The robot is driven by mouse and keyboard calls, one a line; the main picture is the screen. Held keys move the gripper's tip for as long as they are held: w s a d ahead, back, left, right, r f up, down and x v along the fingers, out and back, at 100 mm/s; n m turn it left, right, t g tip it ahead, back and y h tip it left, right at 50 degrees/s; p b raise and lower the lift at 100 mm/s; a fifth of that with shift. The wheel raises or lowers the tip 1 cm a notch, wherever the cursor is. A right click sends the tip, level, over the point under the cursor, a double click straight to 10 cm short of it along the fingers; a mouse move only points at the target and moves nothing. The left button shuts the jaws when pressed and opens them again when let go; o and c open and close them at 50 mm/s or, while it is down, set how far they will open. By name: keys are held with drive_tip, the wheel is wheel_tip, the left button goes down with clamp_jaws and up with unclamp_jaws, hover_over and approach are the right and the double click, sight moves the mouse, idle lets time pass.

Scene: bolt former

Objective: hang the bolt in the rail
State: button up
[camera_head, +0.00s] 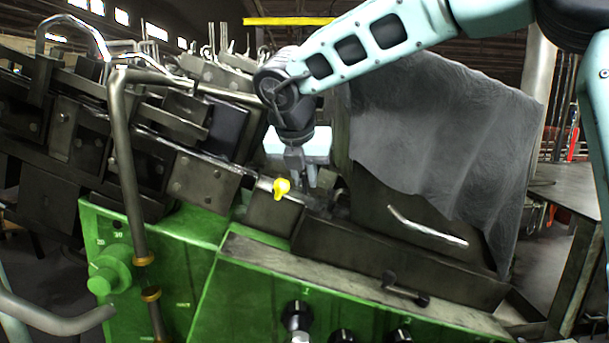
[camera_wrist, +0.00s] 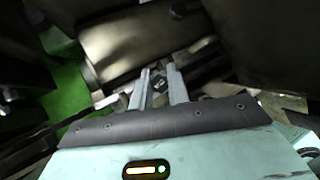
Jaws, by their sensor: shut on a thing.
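My gripper (camera_head: 299,172) hangs down from the arm at the middle of the head view, close over the sloping metal rail (camera_head: 262,184). In the wrist view, the two pale fingers of my gripper (camera_wrist: 159,73) are close together on a small dark bolt (camera_wrist: 160,86). Only a small part of the bolt shows between the fingers. In the head view I cannot make the bolt out. Whether it touches the rail I cannot tell.
A yellow part (camera_head: 281,187) sits on the rail just left of my gripper. The green machine body (camera_head: 215,285) and a bent pipe (camera_head: 122,150) lie in front and left.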

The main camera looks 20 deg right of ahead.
drive_tip(key=shift+f, duration=0.1)
drive_tip(key=o, duration=0.9)
drive_tip(key=shift+s, duration=0.1)
drive_tip(key=shift+o, duration=0.7)
drive_tip(key=shift+f, duration=0.1)
drive_tip(key=shift+a, duration=0.1)
